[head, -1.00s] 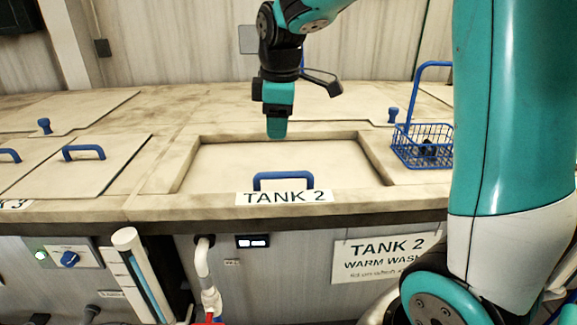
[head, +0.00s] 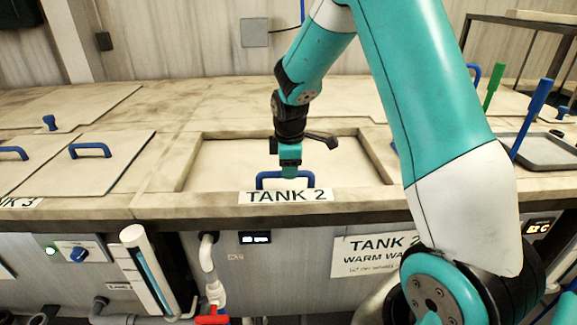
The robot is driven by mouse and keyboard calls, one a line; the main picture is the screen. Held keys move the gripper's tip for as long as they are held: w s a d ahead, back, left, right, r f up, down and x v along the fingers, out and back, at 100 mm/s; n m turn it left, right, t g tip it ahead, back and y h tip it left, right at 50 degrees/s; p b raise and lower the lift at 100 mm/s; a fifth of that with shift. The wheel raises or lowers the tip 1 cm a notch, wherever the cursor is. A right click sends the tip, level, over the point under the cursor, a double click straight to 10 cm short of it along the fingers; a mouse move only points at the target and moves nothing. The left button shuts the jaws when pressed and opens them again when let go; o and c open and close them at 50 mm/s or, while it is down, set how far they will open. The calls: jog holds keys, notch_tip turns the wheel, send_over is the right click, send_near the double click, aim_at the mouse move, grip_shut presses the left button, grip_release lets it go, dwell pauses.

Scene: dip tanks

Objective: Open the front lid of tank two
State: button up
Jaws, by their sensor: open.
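The front lid of tank two (head: 225,162) is a pale, stained panel lying flat inside a recessed frame in the worktop. Its blue bar handle (head: 262,180) stands at the front edge, just behind the "TANK 2" label (head: 286,197). My gripper (head: 290,175) points down from above at the middle of the handle, with its teal fingers overlapping the bar in the head view. The jaws are open. The fingers hide part of the handle, and I cannot tell whether they touch it.
Tank three's flat lid with a blue handle (head: 90,150) lies to the left. A dark tray (head: 545,152) and upright green (head: 493,88) and blue (head: 530,120) handles are at the right. A tank two warm wash sign (head: 375,255) hangs on the front. My arm covers the worktop right of the lid.

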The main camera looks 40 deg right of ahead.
jog(key=shift+w+d+f, duration=0.1)
jog(key=shift+w+f, duration=0.1)
jog(key=shift+f, duration=0.8)
